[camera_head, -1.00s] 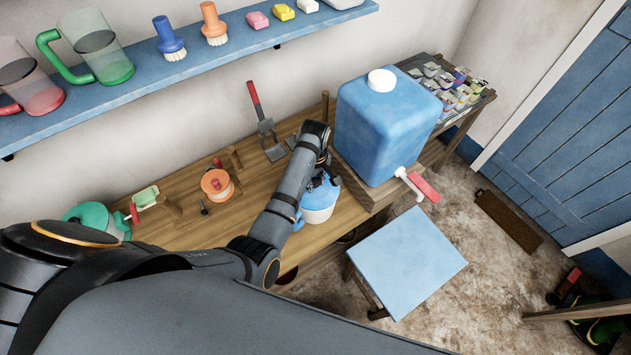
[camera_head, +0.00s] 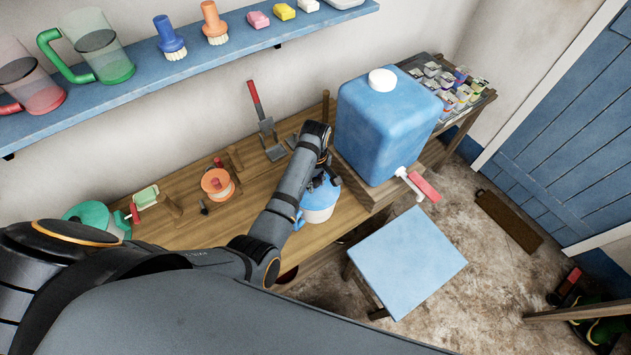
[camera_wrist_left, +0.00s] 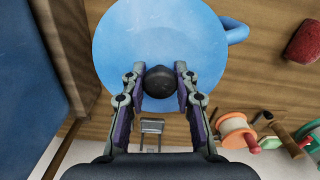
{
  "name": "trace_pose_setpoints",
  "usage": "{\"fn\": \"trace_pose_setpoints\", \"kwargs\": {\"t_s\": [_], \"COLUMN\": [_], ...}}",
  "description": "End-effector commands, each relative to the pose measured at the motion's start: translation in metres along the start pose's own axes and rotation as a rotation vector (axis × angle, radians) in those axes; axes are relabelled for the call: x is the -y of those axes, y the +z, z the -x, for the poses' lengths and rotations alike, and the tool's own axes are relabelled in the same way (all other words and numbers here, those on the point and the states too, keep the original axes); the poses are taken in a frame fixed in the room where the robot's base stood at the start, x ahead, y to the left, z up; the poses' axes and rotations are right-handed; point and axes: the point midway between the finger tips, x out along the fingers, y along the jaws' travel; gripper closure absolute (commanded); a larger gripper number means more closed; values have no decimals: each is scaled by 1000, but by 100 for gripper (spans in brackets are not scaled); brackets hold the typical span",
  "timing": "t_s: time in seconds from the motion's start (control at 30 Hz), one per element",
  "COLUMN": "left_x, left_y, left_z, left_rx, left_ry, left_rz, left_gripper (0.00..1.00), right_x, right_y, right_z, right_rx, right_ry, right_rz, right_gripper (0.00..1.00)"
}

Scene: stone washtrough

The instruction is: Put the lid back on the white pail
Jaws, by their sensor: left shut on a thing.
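The white pail (camera_head: 318,216) stands on the wooden bench, with a blue handle at its left side. The round blue lid (camera_head: 322,198) is over the pail's mouth; I cannot tell whether it touches the rim all round. In the left wrist view the lid (camera_wrist_left: 160,30) fills the upper middle and hides the pail's body. Its dark round knob (camera_wrist_left: 159,82) sits between the fingers of my left gripper (camera_wrist_left: 160,88), which is shut on it. In the head view my left gripper (camera_head: 322,180) is above the lid, partly hidden by my arm. My right gripper is not in view.
A large blue water container (camera_head: 385,130) with a tap stands close right of the pail. A blue stool (camera_head: 408,262) stands in front. An orange reel (camera_head: 217,184), a green reel (camera_head: 92,217) and a red-handled tool (camera_head: 263,120) are along the bench. A blue shelf (camera_head: 130,87) hangs above.

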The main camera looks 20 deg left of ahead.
Motion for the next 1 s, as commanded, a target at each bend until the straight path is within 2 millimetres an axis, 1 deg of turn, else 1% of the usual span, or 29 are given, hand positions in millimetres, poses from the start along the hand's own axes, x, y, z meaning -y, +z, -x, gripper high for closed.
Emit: {"fn": "trace_pose_setpoints", "kwargs": {"t_s": [0.3,0.33,0.5,0.7,0.73,0.9,1.0], "left_x": [0,0,0,0,0,0,0], "left_y": [0,0,0,0,0,0,0], "left_z": [0,0,0,0,0,0,0], "left_rx": [0,0,0,0,0,0,0], "left_ry": [0,0,0,0,0,0,0], "left_rz": [0,0,0,0,0,0,0], "left_gripper": [100,67,44,44,43,22,22], "right_x": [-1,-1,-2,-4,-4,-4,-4], "right_y": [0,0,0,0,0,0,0], "right_z": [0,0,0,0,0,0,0], "right_rx": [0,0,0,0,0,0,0], "right_ry": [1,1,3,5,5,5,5], "right_rz": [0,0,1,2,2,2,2], "right_gripper": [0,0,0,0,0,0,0]}}
